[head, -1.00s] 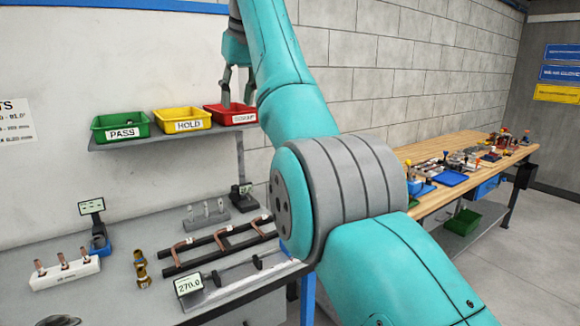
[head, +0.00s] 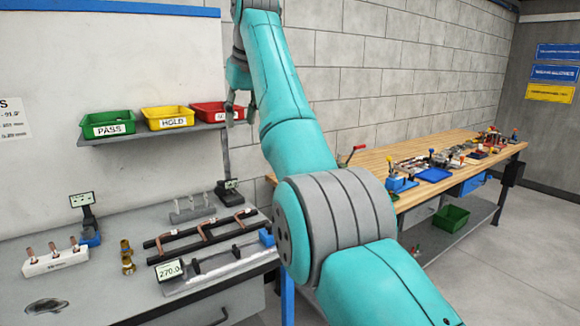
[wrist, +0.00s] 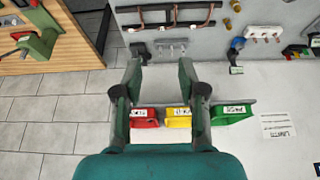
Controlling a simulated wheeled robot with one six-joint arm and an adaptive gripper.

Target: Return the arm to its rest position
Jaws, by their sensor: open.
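My teal arm (head: 300,130) rises from the lower right of the head view, bends at its grey elbow joint, and reaches up and away to the wrist. My gripper (head: 240,112) hangs in front of the wall, overlapping the right end of the shelf in the picture. In the wrist view my gripper (wrist: 160,75) has its two fingers well apart with nothing between them. The red bin (head: 208,113), labelled on its front, is partly hidden by the gripper in the head view.
A grey shelf (head: 150,134) holds the red bin, a yellow HOLD bin (head: 167,118) and a green PASS bin (head: 107,124). Below, a grey bench (head: 110,285) carries copper tubes on a black rack (head: 205,233). A wooden workbench (head: 370,160) stands right; open floor lies beside it.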

